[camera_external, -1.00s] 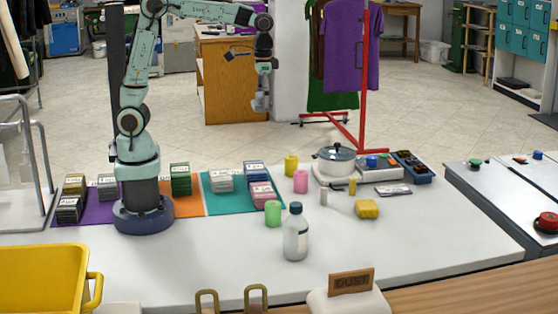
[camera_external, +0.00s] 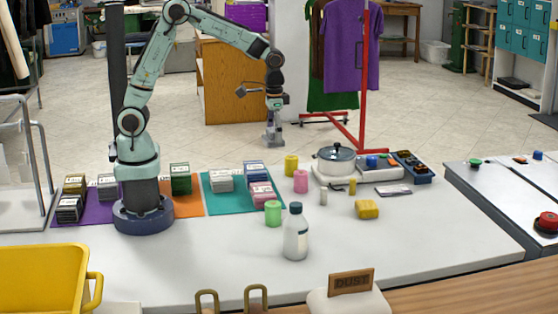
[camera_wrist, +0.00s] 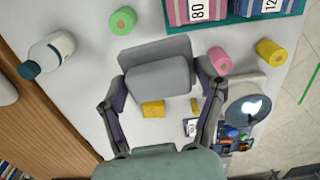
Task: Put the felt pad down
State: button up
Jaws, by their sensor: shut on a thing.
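The felt pad looks like a grey block (camera_wrist: 158,78) in the wrist view, with a darker grey face on its far side. My gripper (camera_wrist: 160,85) is shut on it, with one finger at each side. In the external view my gripper (camera_external: 272,132) points down above the far side of the white table, holding the small grey pad (camera_external: 272,142) in the air. The pad's underside is hidden.
Below stand a green roll (camera_external: 273,213), a pink roll (camera_external: 301,181), a yellow roll (camera_external: 291,165), a white bottle (camera_external: 295,240) and a yellow block (camera_external: 367,209). Stacked packs (camera_external: 262,192) lie on a teal mat (camera_external: 220,205). A lidded pot (camera_external: 337,158) stands right.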

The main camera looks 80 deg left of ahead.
send_over(242, 219)
notch_tip(242, 219, down, 11)
jog(key=shift+m, duration=0.4)
notch_tip(242, 219, down, 8)
jog(key=shift+d+f, duration=0.1)
jog(key=shift+f, duration=0.15)
jog(key=shift+f, duration=0.1)
jog(key=o, duration=1.2)
jog(key=shift+c, duration=0.2)
